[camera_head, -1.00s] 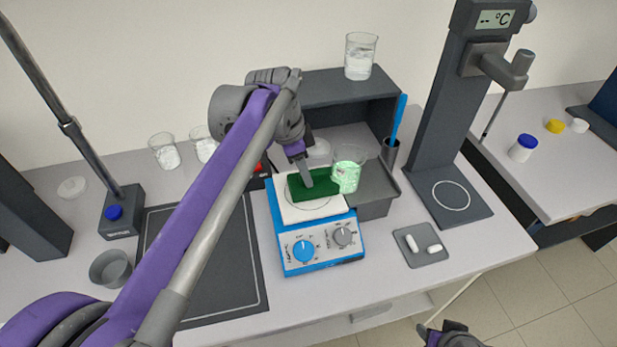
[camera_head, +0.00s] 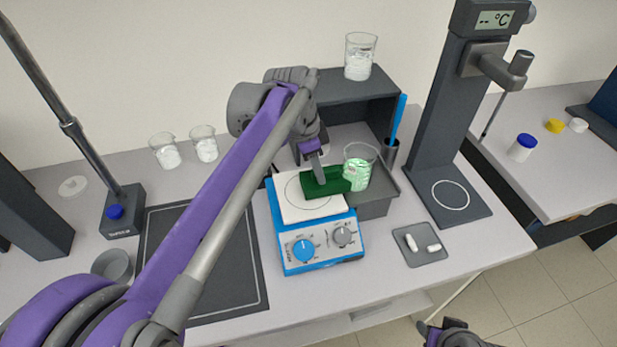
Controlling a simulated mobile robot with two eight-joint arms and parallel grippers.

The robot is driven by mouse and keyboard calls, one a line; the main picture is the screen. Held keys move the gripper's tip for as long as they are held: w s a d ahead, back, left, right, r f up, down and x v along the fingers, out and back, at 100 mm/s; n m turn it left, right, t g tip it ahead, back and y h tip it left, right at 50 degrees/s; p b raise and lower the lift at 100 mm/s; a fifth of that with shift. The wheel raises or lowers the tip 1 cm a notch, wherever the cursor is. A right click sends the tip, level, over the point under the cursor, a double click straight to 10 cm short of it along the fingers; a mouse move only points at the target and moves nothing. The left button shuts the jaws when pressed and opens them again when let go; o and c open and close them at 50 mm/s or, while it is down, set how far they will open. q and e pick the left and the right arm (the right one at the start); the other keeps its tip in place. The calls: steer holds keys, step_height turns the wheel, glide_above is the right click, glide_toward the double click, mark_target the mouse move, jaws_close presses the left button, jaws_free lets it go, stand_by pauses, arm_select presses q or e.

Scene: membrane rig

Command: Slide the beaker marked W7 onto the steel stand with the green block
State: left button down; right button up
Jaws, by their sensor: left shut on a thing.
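A glass beaker (camera_head: 359,176) with pale green contents stands upright right of the white hotplate top (camera_head: 297,207). It appears to be over the grey steel stand (camera_head: 374,209) beside the hotplate; its exact footing is hard to see. I cannot read a W7 mark on it. My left gripper (camera_head: 319,174) is shut on the green block (camera_head: 325,184), above the right part of the hotplate. The block's right end is against or very close to the beaker. My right gripper (camera_head: 452,335) shows only partly at the bottom edge; its jaws are unclear.
A grey shelf (camera_head: 320,88) carrying a clear beaker (camera_head: 360,57) stands behind. A holder with a blue rod (camera_head: 397,120) is close behind the stand. Two beakers of white material (camera_head: 165,151) (camera_head: 204,144) stand left. A small tray with two white pieces (camera_head: 421,253) lies front right.

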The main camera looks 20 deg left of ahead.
mark_target(332, 168)
arm_select(q)
steer(key=shift+w+d, duration=0.1)
steer(key=shift+d, duration=0.1)
arm_select(e)
steer(key=shift+r, duration=0.1)
arm_select(q)
steer(key=shift+w+d+p, duration=0.15)
steer(key=shift+w+d, duration=0.25)
steer(key=shift+d, duration=0.25)
steer(key=shift+w+d+p, duration=0.15)
steer(key=shift+w+d, duration=0.2)
steer(key=shift+d, duration=0.25)
steer(key=shift+s+a, duration=0.5)
steer(key=shift+a, duration=0.3)
steer(key=shift+s+a, duration=0.45)
steer(key=shift+a, duration=0.3)
arm_select(e)
steer(key=shift+w+r, duration=0.15)
steer(key=shift+r, duration=0.25)
arm_select(q)
steer(key=shift+r, duration=0.15)
arm_select(e)
steer(key=shift+r, duration=0.1)
